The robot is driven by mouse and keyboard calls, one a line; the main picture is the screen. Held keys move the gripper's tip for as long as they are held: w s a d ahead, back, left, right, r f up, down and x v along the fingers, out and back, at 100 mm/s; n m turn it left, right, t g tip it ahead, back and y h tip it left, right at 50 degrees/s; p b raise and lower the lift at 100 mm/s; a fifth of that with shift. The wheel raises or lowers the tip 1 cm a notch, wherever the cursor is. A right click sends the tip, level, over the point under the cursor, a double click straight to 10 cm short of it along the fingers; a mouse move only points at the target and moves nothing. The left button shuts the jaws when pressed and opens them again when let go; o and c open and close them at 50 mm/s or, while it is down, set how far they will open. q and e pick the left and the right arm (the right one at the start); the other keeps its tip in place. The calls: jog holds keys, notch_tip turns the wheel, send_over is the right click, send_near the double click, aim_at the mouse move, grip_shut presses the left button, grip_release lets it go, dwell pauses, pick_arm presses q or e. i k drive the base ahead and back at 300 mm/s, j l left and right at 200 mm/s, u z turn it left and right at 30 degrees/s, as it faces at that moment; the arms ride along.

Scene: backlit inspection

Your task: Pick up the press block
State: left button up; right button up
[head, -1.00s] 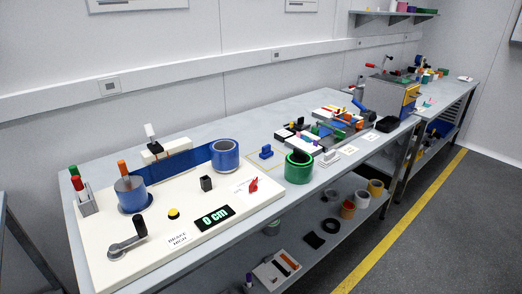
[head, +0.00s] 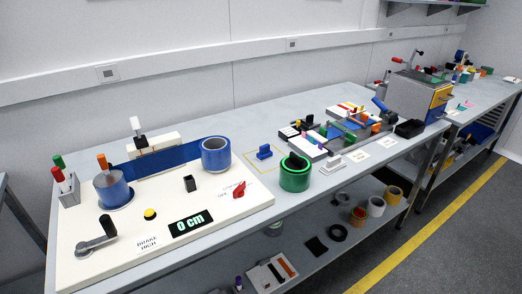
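A small blue block (head: 264,152) with a raised grip stands inside a yellow outlined square on the long grey bench (head: 215,118). It looks like the press block, but no label confirms this. It is upright, with nothing touching it. Neither of my grippers is in the head view.
A green roll (head: 295,175) stands just right of the block. A cream winding panel (head: 150,228) with blue rolls, a crank and a "0 cm" display fills the bench's left part. Trays of coloured parts (head: 345,128) and a grey machine (head: 415,95) stand farther right.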

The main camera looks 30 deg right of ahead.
aim_at(265, 152)
jog(key=l+u, duration=0.2)
jog(key=l, duration=0.25)
jog(key=l+u, duration=0.2)
jog(key=l, duration=0.25)
jog(key=l+u, duration=0.15)
jog(key=l, duration=0.3)
jog(key=k+l+u, duration=0.2)
jog(key=l, duration=0.25)
jog(key=l+u, duration=0.2)
jog(key=l, duration=0.2)
jog(key=k+l+u, duration=0.2)
jog(key=l, duration=0.2)
